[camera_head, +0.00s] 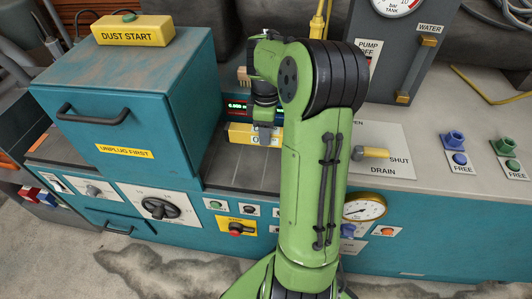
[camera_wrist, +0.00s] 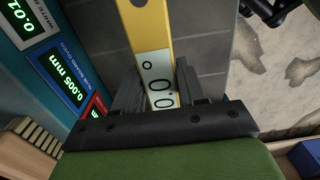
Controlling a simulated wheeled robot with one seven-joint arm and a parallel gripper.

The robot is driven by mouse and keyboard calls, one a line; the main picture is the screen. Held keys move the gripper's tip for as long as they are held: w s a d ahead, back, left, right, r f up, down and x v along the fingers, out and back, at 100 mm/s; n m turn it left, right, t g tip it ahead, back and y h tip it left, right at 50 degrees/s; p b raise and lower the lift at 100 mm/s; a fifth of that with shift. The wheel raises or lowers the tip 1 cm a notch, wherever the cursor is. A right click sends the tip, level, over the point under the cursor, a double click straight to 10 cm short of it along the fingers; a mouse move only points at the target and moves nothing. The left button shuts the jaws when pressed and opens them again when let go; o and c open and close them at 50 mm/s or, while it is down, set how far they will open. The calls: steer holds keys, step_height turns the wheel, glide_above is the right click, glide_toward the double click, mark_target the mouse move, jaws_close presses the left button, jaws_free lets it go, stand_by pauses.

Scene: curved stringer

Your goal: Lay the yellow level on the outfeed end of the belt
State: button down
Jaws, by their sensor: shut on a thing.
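The yellow level (camera_wrist: 151,30) runs lengthwise between the two fingers of my gripper (camera_wrist: 156,80) in the wrist view, its white digital readout close to the palm. My gripper is shut on it. In the head view the level (camera_head: 240,133) shows at the back of the grey belt (camera_head: 240,174), below my gripper (camera_head: 264,132). My arm hides its right part. The belt's grey slats (camera_wrist: 205,45) lie under the level in the wrist view. I cannot tell whether the level touches the belt.
A teal cabinet (camera_head: 140,100) with a yellow "DUST START" box (camera_head: 133,30) stands left of the belt. Digital readouts (camera_wrist: 55,75) line the left side in the wrist view. A drain panel (camera_head: 385,150) and a grey tank box (camera_head: 405,50) are on the right.

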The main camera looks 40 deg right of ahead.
step_height(320, 180, down, 6)
steer(key=shift+f+b, duration=0.1)
steer(key=shift+b, duration=1)
steer(key=c, duration=0.6)
jaws_free()
steer(key=shift+c, duration=0.2)
